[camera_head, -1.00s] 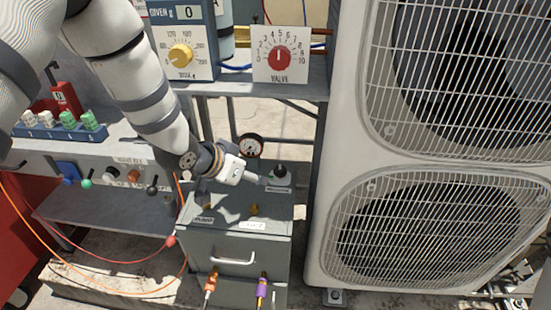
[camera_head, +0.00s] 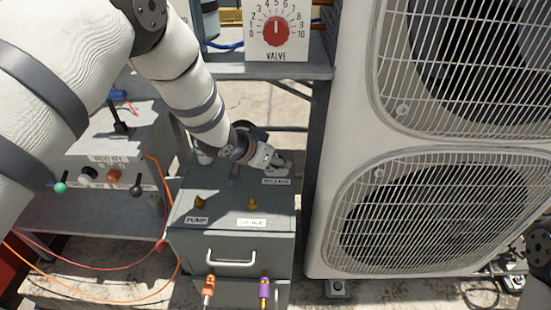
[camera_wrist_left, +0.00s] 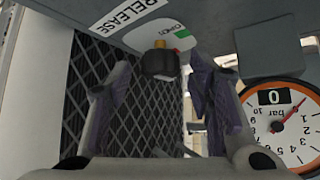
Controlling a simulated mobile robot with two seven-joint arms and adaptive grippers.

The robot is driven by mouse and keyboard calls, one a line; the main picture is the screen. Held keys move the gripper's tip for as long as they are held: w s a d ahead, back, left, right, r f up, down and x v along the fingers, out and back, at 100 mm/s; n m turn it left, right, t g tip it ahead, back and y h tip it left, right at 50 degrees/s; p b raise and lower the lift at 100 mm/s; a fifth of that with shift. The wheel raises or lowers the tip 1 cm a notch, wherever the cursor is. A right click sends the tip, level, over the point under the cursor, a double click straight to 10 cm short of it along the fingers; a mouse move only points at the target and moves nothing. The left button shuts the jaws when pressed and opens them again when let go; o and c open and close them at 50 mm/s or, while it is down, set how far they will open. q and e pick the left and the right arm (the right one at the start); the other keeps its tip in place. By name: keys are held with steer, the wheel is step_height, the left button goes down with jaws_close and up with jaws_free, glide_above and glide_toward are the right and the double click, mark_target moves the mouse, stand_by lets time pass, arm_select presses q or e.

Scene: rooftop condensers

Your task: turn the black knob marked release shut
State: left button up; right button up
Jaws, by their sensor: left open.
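The black knob (camera_wrist_left: 161,63) shows in the wrist view, with a yellow part on it, below a label reading RELEASE (camera_wrist_left: 120,14) and a green mark. My left gripper (camera_wrist_left: 158,78) is open, its two fingers on either side of the knob in that view with gaps between. I cannot tell how deep the knob sits between them. In the head view the left gripper (camera_head: 277,163) is low over the back right of the grey box (camera_head: 232,222), just behind the RELEASE label (camera_head: 276,182), and it hides the knob.
A round gauge (camera_wrist_left: 283,122) with a 0 display is close beside the left gripper. The box top also has brass fittings (camera_head: 252,204). The condenser unit (camera_head: 335,150) stands close on the right. A valve dial (camera_head: 277,31) is behind, above.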

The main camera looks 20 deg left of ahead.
arm_select(q)
steer(key=shift+w, duration=0.15)
jaws_close()
steer(key=shift+f+m+h, duration=0.1)
steer(key=shift+m+h, duration=0.2)
steer(key=shift+m+g+h, duration=0.3)
steer(key=shift+m, duration=0.2)
jaws_free()
